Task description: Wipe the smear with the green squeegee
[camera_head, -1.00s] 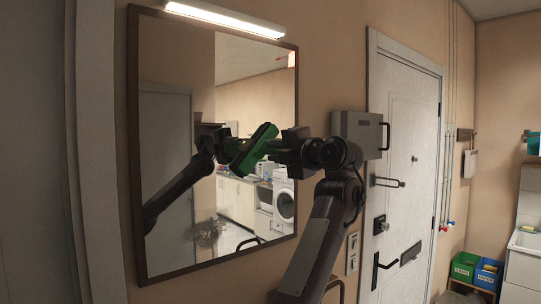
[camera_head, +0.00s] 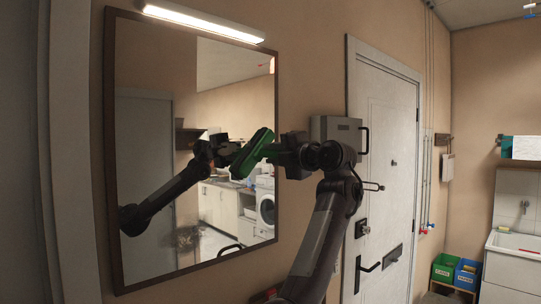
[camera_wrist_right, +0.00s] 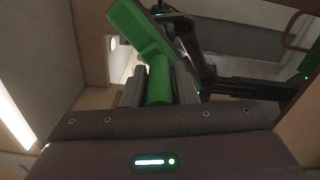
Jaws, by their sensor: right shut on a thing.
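The green squeegee (camera_head: 252,153) is in front of the right half of the wall mirror (camera_head: 274,215). Its green handle (camera_wrist_right: 160,80) and wide head (camera_wrist_right: 140,30) show in the right wrist view. My right gripper (camera_head: 283,155) is shut on the handle. Whether the head touches the glass, I cannot tell. A faint grey smear (camera_head: 188,237) shows low on the mirror, below and left of the squeegee, apart from it. The second dark arm in the glass is my right arm's reflection. My left gripper is not in view.
A lit lamp (camera_head: 204,23) sits above the mirror. A grey wall box (camera_head: 338,131) and a white door (camera_head: 390,180) stand right of it, close to my right arm. Green (camera_head: 444,268) and blue (camera_head: 467,273) bins are at the far right.

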